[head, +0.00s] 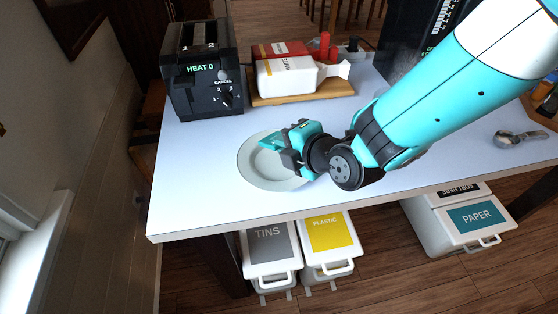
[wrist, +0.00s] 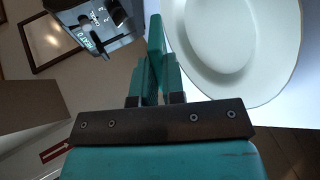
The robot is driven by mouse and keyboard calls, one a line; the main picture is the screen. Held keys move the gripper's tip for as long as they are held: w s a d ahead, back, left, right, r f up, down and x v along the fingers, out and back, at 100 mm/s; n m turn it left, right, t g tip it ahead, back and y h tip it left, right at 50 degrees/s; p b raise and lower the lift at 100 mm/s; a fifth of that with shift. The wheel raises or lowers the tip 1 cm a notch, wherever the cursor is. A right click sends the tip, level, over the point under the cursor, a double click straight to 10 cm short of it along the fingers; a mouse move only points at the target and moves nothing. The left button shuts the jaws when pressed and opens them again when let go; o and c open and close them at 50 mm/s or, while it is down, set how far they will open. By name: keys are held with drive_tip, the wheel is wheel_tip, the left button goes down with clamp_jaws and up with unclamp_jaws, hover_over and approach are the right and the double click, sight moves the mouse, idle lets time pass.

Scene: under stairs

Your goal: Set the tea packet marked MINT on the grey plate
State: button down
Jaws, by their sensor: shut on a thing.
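The pale grey plate (head: 254,174) lies near the table's front left; its rim and well fill the upper right of the wrist view (wrist: 281,82). My gripper (head: 282,150) is over the plate, shut on a thin teal packet (wrist: 155,42), seen nearly edge-on between the fingers (wrist: 155,82). In the head view the packet (head: 270,143) shows as a small teal shape in front of the plate's far part. No lettering on it can be read. I cannot tell whether it touches the plate. My gripper and wrist hide the plate's right side.
A black toaster (head: 200,75) reading HEAT 0 stands behind left. Red and white packages (head: 285,77) sit on a wooden board (head: 335,89) behind the plate. A spoon (head: 510,138) lies far right. Bins marked TINS (head: 270,245), PLASTIC (head: 328,240) and PAPER (head: 460,225) stand below the table's front edge.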

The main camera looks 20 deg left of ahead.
drive_tip(key=shift+f+b, duration=1.6)
drive_tip(key=shift+f, duration=0.45)
drive_tip(key=c, duration=1.4)
unclamp_jaws()
drive_tip(key=shift+o, duration=0.2)
drive_tip(key=shift+b+v, duration=0.7)
drive_tip(key=shift+v, duration=3.35)
wheel_tip(320, 180, up, 7)
drive_tip(key=s+d+p, duration=0.1)
drive_tip(key=d+p, duration=0.1)
drive_tip(key=p, duration=0.1)
drive_tip(key=shift+d+r, duration=0.15)
